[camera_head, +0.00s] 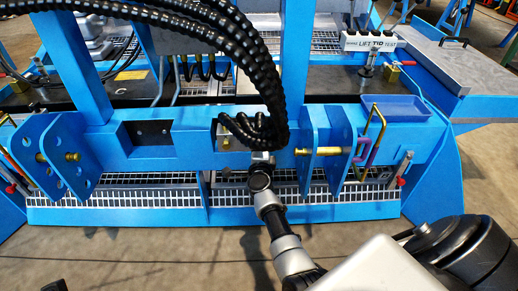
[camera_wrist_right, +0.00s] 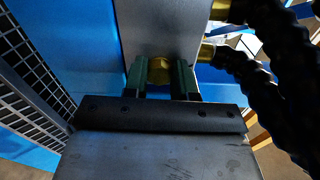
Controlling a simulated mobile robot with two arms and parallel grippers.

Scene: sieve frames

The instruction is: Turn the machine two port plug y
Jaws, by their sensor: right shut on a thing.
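In the right wrist view, a brass hex plug (camera_wrist_right: 160,70) sits at the lower part of a grey metal block (camera_wrist_right: 158,28). My right gripper (camera_wrist_right: 160,78) has its two dark green fingers on either side of the plug and is shut on it. In the head view, my right gripper (camera_head: 262,158) reaches up to the blue crossbeam, just below the bundle of black hoses (camera_head: 262,90); the plug is hidden there. My left gripper cannot be made out; only a small dark piece shows at the bottom left edge.
Brass hose fittings (camera_wrist_right: 206,53) and black hoses (camera_wrist_right: 262,85) are close to the right of my fingers. Blue bracket plates (camera_head: 312,150) with a brass pin stand to the right on the crossbeam. A blue tray (camera_head: 392,106) lies farther right. A grated step (camera_head: 140,198) runs below.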

